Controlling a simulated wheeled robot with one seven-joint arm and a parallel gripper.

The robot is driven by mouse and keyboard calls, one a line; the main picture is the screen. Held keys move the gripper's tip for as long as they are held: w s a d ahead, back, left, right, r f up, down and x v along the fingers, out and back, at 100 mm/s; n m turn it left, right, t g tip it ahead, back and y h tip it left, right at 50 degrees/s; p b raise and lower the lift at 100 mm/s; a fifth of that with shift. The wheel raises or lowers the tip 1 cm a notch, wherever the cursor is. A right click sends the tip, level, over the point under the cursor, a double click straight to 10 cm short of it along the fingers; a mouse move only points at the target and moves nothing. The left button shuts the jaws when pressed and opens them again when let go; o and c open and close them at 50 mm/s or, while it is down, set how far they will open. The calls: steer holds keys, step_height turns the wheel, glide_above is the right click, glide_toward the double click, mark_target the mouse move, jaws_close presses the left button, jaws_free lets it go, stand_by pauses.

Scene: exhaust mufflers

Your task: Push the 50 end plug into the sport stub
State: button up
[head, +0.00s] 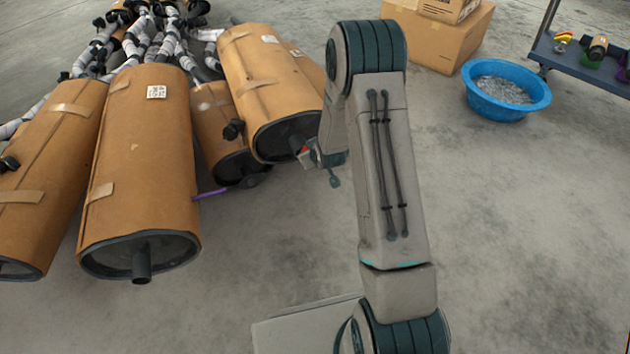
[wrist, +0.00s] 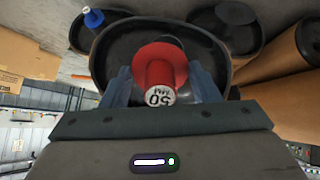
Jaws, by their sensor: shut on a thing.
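A red plug (wrist: 158,62) with a wide flange and a white end marked 50 MM sits between the two fingers of my gripper (wrist: 160,84). My gripper is shut on it. Its flange faces the dark end cap (wrist: 115,50) of a brown-wrapped muffler (head: 268,85). In the head view, a bit of red (head: 303,150) shows at that muffler's end beside my gripper (head: 318,157), mostly hidden by my arm.
More wrapped mufflers (head: 145,150) lie to the left, one with a bare stub (head: 141,265). The wrist view shows a neighbouring end with a blue plug (wrist: 93,17). A blue tub (head: 507,110), cardboard boxes (head: 440,45) and a cart (head: 585,70) stand behind right.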

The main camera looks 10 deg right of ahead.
steer(key=s+f+n+t+y+b, duration=0.1)
steer(key=s+f+t+y+b, duration=0.1)
steer(key=f+t+b, duration=0.3)
steer(key=shift+s+f+t, duration=0.7)
steer(key=shift+f+t, duration=0.45)
steer(key=shift+t, duration=0.75)
steer(key=shift+f+b, duration=0.1)
steer(key=shift+b, duration=0.25)
steer(key=shift+w+a, duration=0.25)
steer(key=shift+w, duration=1.15)
steer(key=shift+w+a, duration=0.2)
steer(key=shift+w, duration=1.2)
steer(key=shift+w+a, duration=0.2)
steer(key=shift+w, duration=1.3)
steer(key=o, duration=1.1)
steer(key=shift+c, duration=0.2)
